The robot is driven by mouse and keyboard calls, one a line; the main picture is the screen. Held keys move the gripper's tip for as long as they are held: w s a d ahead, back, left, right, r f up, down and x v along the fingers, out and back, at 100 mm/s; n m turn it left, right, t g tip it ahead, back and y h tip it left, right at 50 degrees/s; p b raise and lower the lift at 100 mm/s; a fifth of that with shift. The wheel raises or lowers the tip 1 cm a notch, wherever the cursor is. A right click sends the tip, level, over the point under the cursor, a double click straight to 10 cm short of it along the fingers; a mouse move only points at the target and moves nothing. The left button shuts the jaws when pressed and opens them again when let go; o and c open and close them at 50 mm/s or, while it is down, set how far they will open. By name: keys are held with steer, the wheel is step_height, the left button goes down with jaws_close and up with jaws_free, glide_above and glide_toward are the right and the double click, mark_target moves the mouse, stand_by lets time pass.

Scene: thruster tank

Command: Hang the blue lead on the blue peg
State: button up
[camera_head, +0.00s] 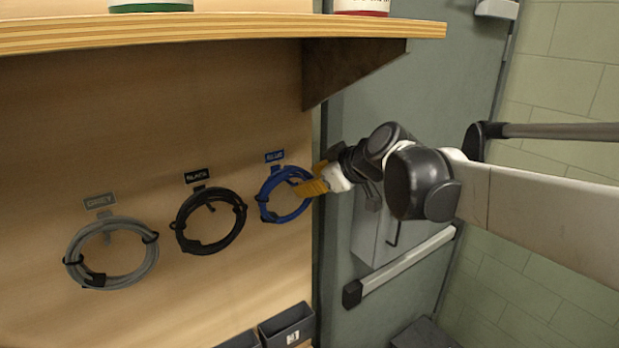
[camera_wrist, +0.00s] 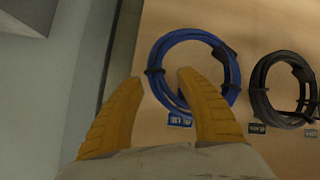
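The blue lead (camera_head: 264,196) is a coil with black ties, upright against the wooden board under the blue label (camera_head: 274,156). It appears to hang there; the peg itself is hard to make out. My gripper (camera_head: 308,180), with yellow fingers, is at the coil's right side. In the wrist view, my gripper (camera_wrist: 160,78) has its fingers spread apart. One fingertip is outside the blue lead (camera_wrist: 155,50) and the other overlaps the coil's inside, so one side of the coil shows between them. I cannot tell whether they touch it.
A black lead (camera_head: 181,224) and a grey lead (camera_head: 75,250) hang to the left under their own labels. A wooden shelf (camera_head: 200,30) juts out above, with a dark bracket (camera_head: 345,65). Small dark bins (camera_head: 287,325) sit below. A grey-green door (camera_head: 440,100) is at the right.

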steer(key=v, duration=1.1)
steer(key=s+d+f+m+h+b, duration=0.2)
steer(key=s+d+f+m+b, duration=0.2)
steer(key=f, duration=1.4)
steer(key=s+d+f+m+g+h+b, duration=0.1)
steer(key=s+d+f+m+h+b, duration=0.1)
steer(key=s+f+b, duration=0.8)
steer(key=s+d+f+m+g+h+b, duration=0.1)
steer(key=s+d+f+m+h+b, duration=0.2)
steer(key=f+b, duration=1.6)
steer(key=s+d+f+m, duration=0.2)
steer(key=s+d+f, duration=0.2)
steer(key=f, duration=0.3)
steer(key=shift+m, duration=0.3)
steer(key=shift+f, duration=0.2)
